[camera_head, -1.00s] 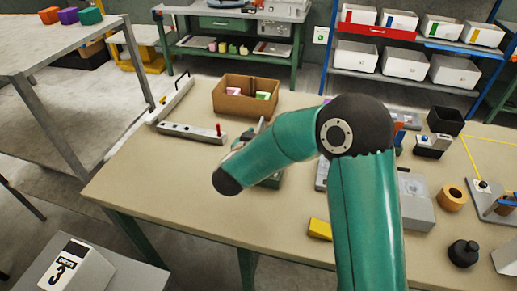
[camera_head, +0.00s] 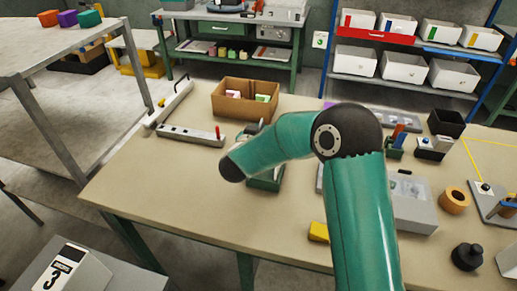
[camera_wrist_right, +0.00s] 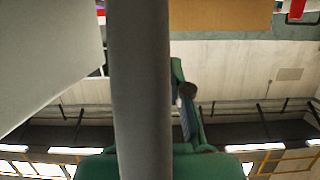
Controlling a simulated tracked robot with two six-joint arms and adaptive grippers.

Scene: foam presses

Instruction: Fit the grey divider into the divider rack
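My right gripper (camera_head: 252,130) is above the table, behind my teal forearm, which hides most of it. In the right wrist view one teal finger (camera_wrist_right: 186,100) shows; a close grey bar (camera_wrist_right: 140,90) crosses in front and hides the other side. I cannot tell whether this bar is the grey divider or whether the gripper holds it. A dark green tray-like thing (camera_head: 266,183), partly covered by my arm, sits on the table below; it may be the divider rack, but its slots do not show. My left gripper is not in view.
An open cardboard box (camera_head: 232,108) with coloured blocks stands behind the gripper. A grey bar with a red handle (camera_head: 190,134) lies left of it. A yellow block (camera_head: 318,232), an orange ring (camera_head: 454,200) and a black knob (camera_head: 466,256) are at the right. The table's front left is clear.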

